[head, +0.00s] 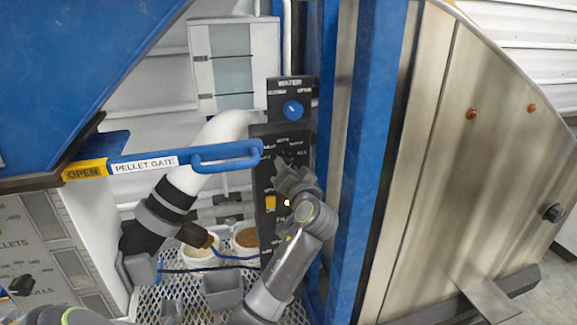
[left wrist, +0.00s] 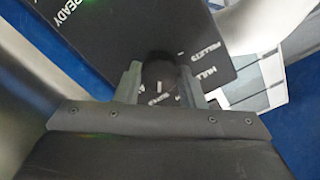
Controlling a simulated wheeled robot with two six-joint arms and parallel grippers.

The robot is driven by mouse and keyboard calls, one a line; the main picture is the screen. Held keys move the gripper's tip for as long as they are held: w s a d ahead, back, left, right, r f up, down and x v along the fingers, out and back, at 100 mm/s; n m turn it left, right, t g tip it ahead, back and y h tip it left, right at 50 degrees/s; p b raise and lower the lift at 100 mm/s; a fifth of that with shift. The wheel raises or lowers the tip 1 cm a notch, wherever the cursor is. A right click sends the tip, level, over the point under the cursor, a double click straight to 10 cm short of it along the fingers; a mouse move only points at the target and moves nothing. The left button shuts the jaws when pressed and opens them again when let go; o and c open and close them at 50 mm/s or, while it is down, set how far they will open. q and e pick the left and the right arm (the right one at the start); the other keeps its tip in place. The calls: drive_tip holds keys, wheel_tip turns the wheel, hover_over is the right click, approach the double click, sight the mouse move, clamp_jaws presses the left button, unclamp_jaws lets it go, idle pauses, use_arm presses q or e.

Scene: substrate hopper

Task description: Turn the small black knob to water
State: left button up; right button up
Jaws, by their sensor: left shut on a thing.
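The small black knob (left wrist: 158,72) sits on the black control panel (left wrist: 100,30) in the left wrist view. My left gripper (left wrist: 160,82) is shut on it, one finger on each side. Printed labels surround the knob; one seems to read PELLETS, and the others are partly hidden or blurred. I cannot tell which label the knob points at. In the head view my left gripper (head: 292,178) reaches the panel (head: 263,190) from below and hides the knob. A blue round knob (head: 292,110) sits higher up under the word WATER. My right gripper is not in view.
A blue pellet gate handle (head: 225,158) runs across to the panel's left edge, close to my gripper. A blue post (head: 352,160) stands to the right. A white pipe (head: 195,165) and white buckets (head: 244,241) lie behind, above a metal grating (head: 190,288).

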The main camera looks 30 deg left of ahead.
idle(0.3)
use_arm(q)
drive_tip(key=o, duration=1)
drive_tip(key=shift+w+a, duration=0.1)
drive_tip(key=shift+a, duration=0.05)
drive_tip(key=shift+f, duration=0.1)
